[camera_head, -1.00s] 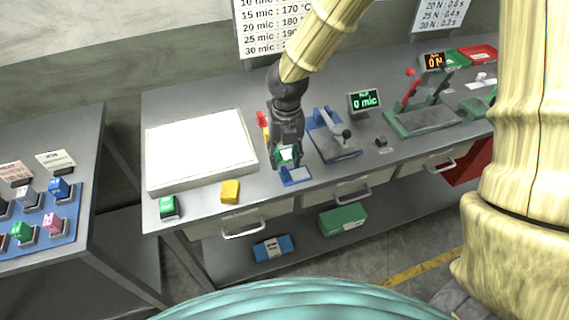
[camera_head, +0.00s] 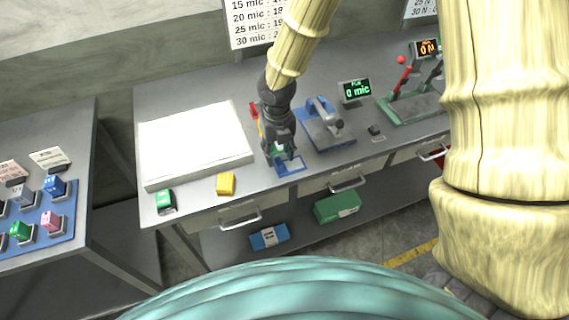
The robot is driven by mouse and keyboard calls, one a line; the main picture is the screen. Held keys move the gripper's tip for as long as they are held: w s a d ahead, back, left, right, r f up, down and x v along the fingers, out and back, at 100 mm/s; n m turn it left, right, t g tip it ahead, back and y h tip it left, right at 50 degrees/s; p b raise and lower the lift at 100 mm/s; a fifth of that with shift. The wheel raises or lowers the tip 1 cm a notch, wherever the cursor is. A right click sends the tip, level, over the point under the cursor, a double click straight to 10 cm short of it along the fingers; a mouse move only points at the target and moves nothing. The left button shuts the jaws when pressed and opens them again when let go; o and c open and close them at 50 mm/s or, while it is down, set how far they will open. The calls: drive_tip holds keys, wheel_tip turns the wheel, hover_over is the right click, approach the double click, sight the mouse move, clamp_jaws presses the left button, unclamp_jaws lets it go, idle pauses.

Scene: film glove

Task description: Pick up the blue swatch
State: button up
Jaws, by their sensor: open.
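The blue swatch (camera_head: 293,168) is a small flat blue piece with a pale patch, lying near the front edge of the grey bench. My gripper (camera_head: 282,158) points down over its far-left part and hides some of it. The jaws are open, with nothing visibly held between them. I cannot tell whether the fingertips touch the swatch or hover just above it. A green swatch (camera_head: 277,149) lies just behind, mostly hidden by my gripper. A red swatch (camera_head: 254,110) shows farther back, beside my wrist.
A white slab (camera_head: 195,140) lies to the left, with a yellow block (camera_head: 226,184) and a green block (camera_head: 164,200) in front. A blue-based press (camera_head: 325,125) stands close on the right, beside a display (camera_head: 356,90). A side table (camera_head: 45,215) stands left.

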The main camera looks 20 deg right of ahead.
sight(278, 160)
drive_tip(key=shift+s+f+p, duration=0.1)
drive_tip(key=shift+f+p, duration=0.45)
drive_tip(key=shift+f, duration=1.4)
clamp_jaws()
